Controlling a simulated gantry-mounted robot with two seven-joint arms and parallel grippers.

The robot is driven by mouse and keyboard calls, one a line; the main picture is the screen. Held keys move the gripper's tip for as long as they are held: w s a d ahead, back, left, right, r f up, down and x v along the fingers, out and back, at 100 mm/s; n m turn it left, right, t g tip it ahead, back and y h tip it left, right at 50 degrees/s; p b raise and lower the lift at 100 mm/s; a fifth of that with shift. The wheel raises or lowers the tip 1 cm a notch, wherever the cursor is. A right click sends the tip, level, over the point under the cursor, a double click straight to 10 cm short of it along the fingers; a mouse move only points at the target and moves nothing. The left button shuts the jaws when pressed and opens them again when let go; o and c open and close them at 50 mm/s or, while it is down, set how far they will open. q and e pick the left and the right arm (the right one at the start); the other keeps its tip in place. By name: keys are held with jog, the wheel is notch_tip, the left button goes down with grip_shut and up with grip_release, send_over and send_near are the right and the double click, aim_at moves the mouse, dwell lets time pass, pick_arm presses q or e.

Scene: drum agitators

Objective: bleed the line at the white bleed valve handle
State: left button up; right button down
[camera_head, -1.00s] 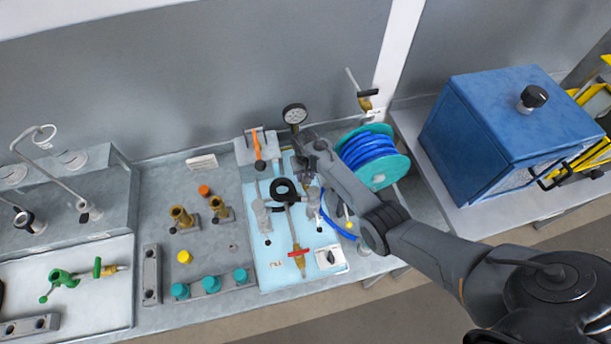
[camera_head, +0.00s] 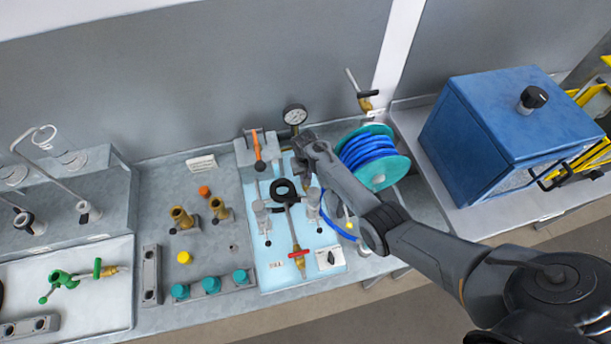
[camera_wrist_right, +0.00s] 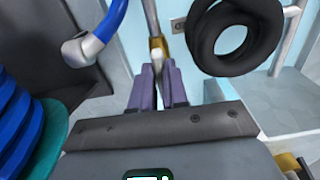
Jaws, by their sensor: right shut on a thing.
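The white bleed valve handle (camera_wrist_right: 158,62) shows in the right wrist view as a small pale piece below a brass fitting (camera_wrist_right: 157,44) on a grey pipe. My right gripper (camera_wrist_right: 158,82) has its two purple fingers closed on either side of it. In the head view my right gripper (camera_head: 303,158) is over the upper right of the light blue panel (camera_head: 275,250), below the gauge (camera_head: 295,115). The handle is hidden there by my gripper and arm. My left gripper is not in view.
A black ring-shaped part (camera_wrist_right: 235,35) is close to the right of my gripper. A blue hose (camera_wrist_right: 103,30) with a grey end fitting is to its left. The teal reel (camera_head: 386,170) with blue hose stands beside my forearm. A red-handled valve (camera_head: 300,252) is lower on the panel.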

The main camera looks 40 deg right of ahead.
jog(key=m+p, duration=0.1)
jog(key=m, duration=0.2)
jog(key=shift+w+a+m, duration=0.1)
jog(key=shift+a+m, duration=0.05)
jog(key=shift+m, duration=0.25)
jog(key=m, duration=0.4)
jog(key=shift+w+a+m, duration=0.1)
jog(key=shift+w+m, duration=0.05)
jog(key=shift+m, duration=0.15)
jog(key=m, duration=0.2)
jog(key=m+b, duration=0.1)
jog(key=m, duration=0.2)
jog(key=shift+w+f, duration=0.1)
jog(key=shift+w, duration=0.1)
jog(key=m+b, duration=0.1)
jog(key=m, duration=0.2)
jog(key=shift+w, duration=0.1)
jog(key=shift+m+b, duration=0.3)
jog(key=shift+m, duration=0.3)
jog(key=c, duration=1.1)
grip_release()
jog(key=shift+c, duration=0.2)
